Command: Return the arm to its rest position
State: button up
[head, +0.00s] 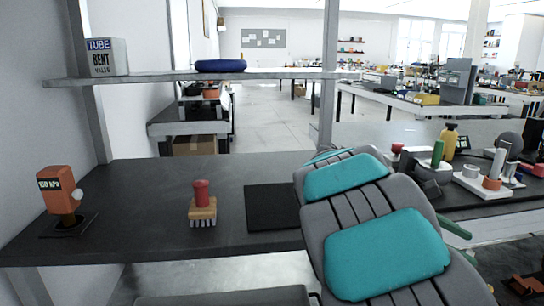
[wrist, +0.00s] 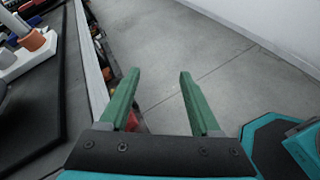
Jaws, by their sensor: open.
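My gripper (wrist: 159,74) shows in the wrist view with its two green fingers spread apart. Nothing is between the fingertips; the grey floor lies beyond them. Only a bit of green shows past the arm's right edge.
The dark bench (head: 140,192) holds an orange device (head: 56,190), a brush with a red handle (head: 202,204) and a black mat (head: 268,207). Bottles and tools crowd its right side, with a white rack (head: 482,186). A shelf (head: 150,76) crosses above.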

jog(key=s+a+f+m+y, duration=0.3)
jog(key=s+a+f, duration=0.15)
jog(key=s, duration=0.25)
jog(key=s+a+f+m+y, duration=0.3)
jog(key=s+a+f+y, duration=0.15)
jog(key=s, duration=0.35)
jog(key=s+a+f+m+t+y, duration=0.1)
jog(key=s+a+f+m+y, duration=0.4)
jog(key=s+a, duration=0.5)
jog(key=a+f, duration=0.1)
jog(key=a, duration=0.3)
jog(key=shift+s+f, duration=0.2)
jog(key=shift+s, duration=0.05)
